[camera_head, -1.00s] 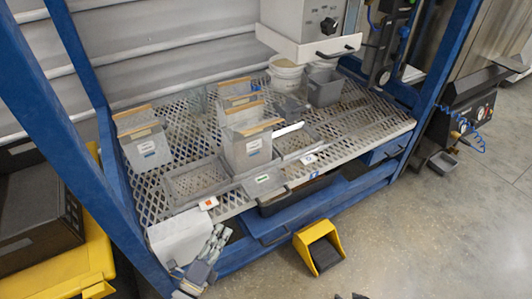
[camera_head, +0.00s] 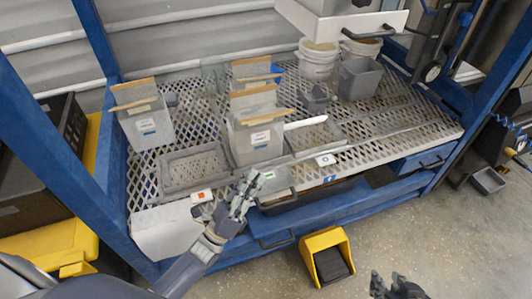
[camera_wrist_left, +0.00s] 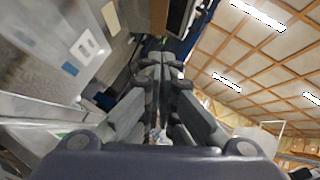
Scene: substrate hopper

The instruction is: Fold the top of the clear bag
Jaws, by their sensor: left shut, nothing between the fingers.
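Several clear, greyish bags with white labels, blue patches and brown upper edges stand upright on the mesh shelf. One bag (camera_head: 146,124) is at the left, one (camera_head: 238,142) is in the middle, and another (camera_head: 245,74) is behind it. I cannot tell which is the task's bag. My left gripper (camera_head: 250,181) is shut and empty, in front of and below the middle bag, apart from it. Its fingers (camera_wrist_left: 165,62) meet in the left wrist view, beside a labelled grey surface (camera_wrist_left: 75,35). My right gripper (camera_head: 392,278) is partly in view at the bottom, away from the bags.
An empty grey tray (camera_head: 193,185) lies left of the middle bag. White buckets (camera_head: 318,66) and a grey bin (camera_head: 358,80) stand at the back right. Blue posts frame the shelf. A yellow pedal (camera_head: 326,240) is on the floor. The right mesh area (camera_head: 410,125) is mostly clear.

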